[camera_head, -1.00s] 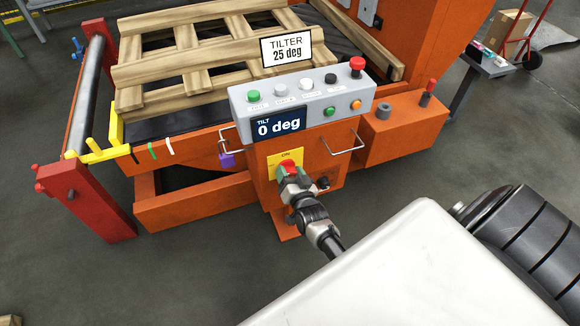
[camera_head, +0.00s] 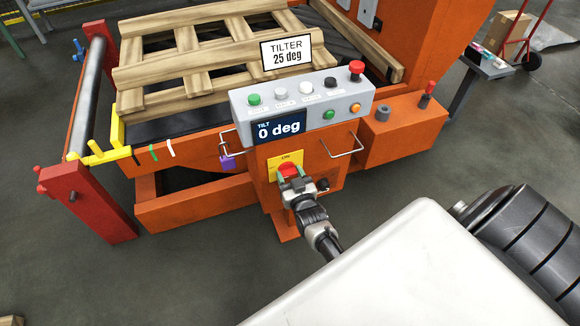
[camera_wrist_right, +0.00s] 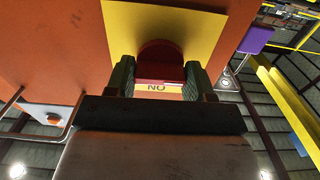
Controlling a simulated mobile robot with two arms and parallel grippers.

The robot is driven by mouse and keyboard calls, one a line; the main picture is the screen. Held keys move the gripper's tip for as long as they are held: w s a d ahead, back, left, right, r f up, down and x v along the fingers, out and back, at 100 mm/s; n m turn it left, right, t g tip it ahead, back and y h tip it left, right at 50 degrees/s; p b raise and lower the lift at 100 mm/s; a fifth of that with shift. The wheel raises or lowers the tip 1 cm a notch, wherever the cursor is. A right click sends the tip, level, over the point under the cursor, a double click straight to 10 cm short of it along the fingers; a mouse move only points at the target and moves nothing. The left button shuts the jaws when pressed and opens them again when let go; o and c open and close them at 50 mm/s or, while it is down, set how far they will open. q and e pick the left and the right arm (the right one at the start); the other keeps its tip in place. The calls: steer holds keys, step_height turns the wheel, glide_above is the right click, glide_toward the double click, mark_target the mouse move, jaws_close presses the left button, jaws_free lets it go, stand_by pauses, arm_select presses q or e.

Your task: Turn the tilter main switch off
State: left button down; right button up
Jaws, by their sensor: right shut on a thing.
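The main switch is a red knob (camera_head: 288,169) on a yellow plate (camera_head: 272,162) with an ON label, on the front of the orange post below the button box. My right gripper (camera_head: 291,174) is at the knob, its two green-lined fingers on either side. In the right wrist view the red knob (camera_wrist_right: 160,58) sits between the fingers (camera_wrist_right: 160,78), which are shut on it. The lettering appears upside down there, beside a pale mark at the knob's edge. The knob is partly hidden. My left gripper is not in view.
Above is the grey button box (camera_head: 302,103) with a display reading 0 deg. Wire handles (camera_head: 343,150) flank the post. A purple padlock (camera_head: 227,162) hangs at left. A wooden pallet (camera_head: 190,60) lies on the tilter. Floor in front is open.

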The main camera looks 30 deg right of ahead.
steer(key=o, duration=0.9)
steer(key=shift+s, duration=0.1)
steer(key=shift+s+a, duration=0.1)
steer(key=shift+s, duration=0.25)
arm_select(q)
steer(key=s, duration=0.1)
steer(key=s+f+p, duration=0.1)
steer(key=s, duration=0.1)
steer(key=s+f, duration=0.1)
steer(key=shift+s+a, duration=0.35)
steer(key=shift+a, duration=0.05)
arm_select(e)
steer(key=v, duration=1)
arm_select(q)
steer(key=shift+p, duration=0.35)
arm_select(e)
steer(key=shift+f, duration=0.1)
